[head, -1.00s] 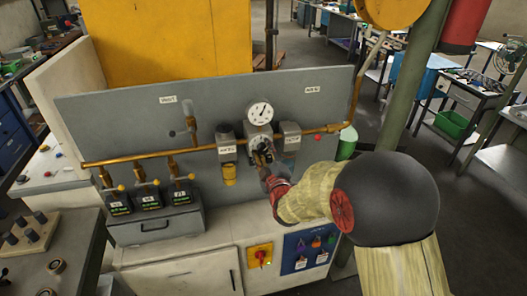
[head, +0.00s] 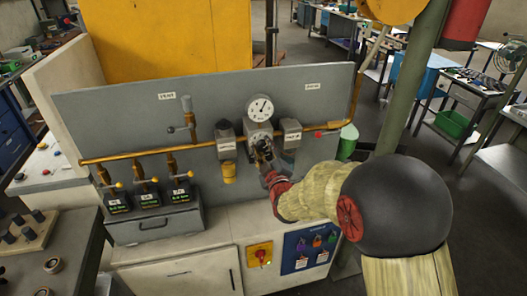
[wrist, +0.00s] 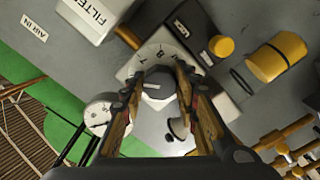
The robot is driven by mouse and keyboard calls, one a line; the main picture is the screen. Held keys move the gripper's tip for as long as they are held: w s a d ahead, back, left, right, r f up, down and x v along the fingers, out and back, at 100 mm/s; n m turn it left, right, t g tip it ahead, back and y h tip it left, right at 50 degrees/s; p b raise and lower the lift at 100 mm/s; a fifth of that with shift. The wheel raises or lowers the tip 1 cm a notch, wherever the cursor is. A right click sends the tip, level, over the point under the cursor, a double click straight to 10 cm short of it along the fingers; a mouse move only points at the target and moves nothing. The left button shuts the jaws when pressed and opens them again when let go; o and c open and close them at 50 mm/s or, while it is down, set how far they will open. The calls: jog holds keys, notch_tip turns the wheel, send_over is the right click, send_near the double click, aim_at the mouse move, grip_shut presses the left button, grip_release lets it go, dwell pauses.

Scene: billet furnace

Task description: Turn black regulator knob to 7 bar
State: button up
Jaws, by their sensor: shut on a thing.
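The pressure regulator stands on the grey panel (head: 110,112), below a round white gauge (head: 260,107). My gripper (head: 262,152) is at the front of the regulator, and in the wrist view its two fingers (wrist: 160,95) close around the regulator knob (wrist: 158,84). The fingers and the viewing angle hide much of the knob. A pale dial plate (wrist: 158,58) with printed numbers, an 8 among them, curves around the knob. The gauge also shows in the wrist view (wrist: 98,115). Its needle is too small to read exactly.
A brass pipe (head: 110,159) runs along the panel. A vent valve (head: 187,118) and several small valves sit further left. A yellow-plated red switch (head: 260,254) is below.

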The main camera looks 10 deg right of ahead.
jog(key=m+b, duration=0.5)
jog(key=shift+f, duration=0.2)
jog(key=shift+m+b, duration=0.7)
jog(key=shift+m, duration=0.3)
jog(key=shift+r, duration=0.1)
jog(key=o, duration=1.2)
jog(key=shift+c, duration=0.2)
jog(key=shift+s, duration=0.1)
jog(key=s, duration=1.1)
jog(key=shift+s, duration=0.4)
